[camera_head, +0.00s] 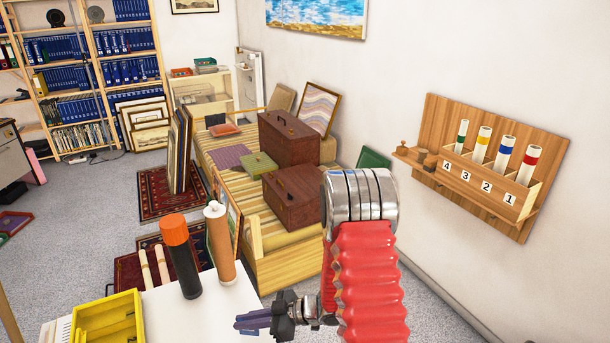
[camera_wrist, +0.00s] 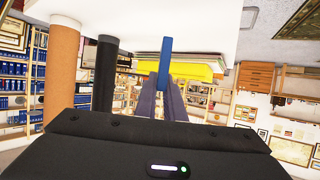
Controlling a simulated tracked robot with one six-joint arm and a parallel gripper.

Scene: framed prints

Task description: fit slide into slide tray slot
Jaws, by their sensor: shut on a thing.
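My gripper (camera_head: 246,323) is low in the head view, right of the white table, with its purple fingers pointing left. In the wrist view its fingers (camera_wrist: 172,95) are shut on a thin blue slide (camera_wrist: 165,58), seen nearly edge-on. The slide is hard to make out in the head view. A yellow tray (camera_head: 108,301), apparently the slide tray, stands on the table at the lower left, well apart from my gripper. It also shows in the wrist view (camera_wrist: 200,72), behind the slide. Its slots are too small to tell.
The white table (camera_head: 215,305) is clear around the tubes. A wooden rack (camera_head: 500,165) hangs on the right wall.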

